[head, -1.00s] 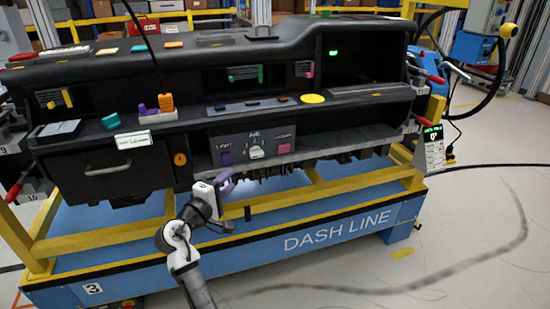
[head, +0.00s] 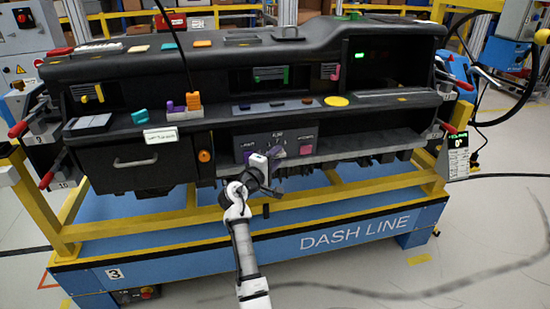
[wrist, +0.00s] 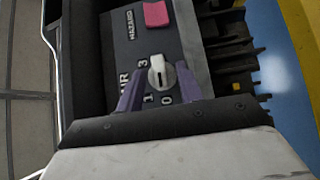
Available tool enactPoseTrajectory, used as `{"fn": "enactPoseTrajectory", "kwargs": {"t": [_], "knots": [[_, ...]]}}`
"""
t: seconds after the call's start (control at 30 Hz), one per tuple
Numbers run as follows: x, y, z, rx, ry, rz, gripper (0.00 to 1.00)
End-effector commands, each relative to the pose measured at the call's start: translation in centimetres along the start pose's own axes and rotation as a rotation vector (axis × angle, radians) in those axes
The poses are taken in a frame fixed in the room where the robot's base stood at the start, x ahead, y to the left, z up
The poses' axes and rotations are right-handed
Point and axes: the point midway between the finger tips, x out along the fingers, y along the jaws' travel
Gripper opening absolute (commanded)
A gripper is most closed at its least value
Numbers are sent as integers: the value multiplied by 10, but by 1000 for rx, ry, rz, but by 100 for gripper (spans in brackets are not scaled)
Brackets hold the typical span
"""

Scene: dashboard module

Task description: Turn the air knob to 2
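In the head view my gripper (head: 275,163) is in front of the control panel (head: 291,139) and hides most of the knob.
A pink hazard button (wrist: 156,14) is close beside the knob; it also shows in the head view (head: 307,150). A purple light control (head: 247,157) is left of my gripper. The shelf edge (head: 350,153) and yellow frame (head: 330,188) are nearby.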

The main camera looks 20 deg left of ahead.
Motion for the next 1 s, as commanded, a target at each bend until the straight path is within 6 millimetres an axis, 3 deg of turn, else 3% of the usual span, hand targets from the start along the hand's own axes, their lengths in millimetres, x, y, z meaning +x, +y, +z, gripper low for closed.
{"fn": "enactPoseTrajectory", "kwargs": {"t": [0.23, 0.5, 1.0], "knots": [[0, 0, 0, 0, 0, 0, 35], [0, 0, 0, -1, 0, 0, 0], [0, 6, 0, 70, -1, -73, 0]]}}
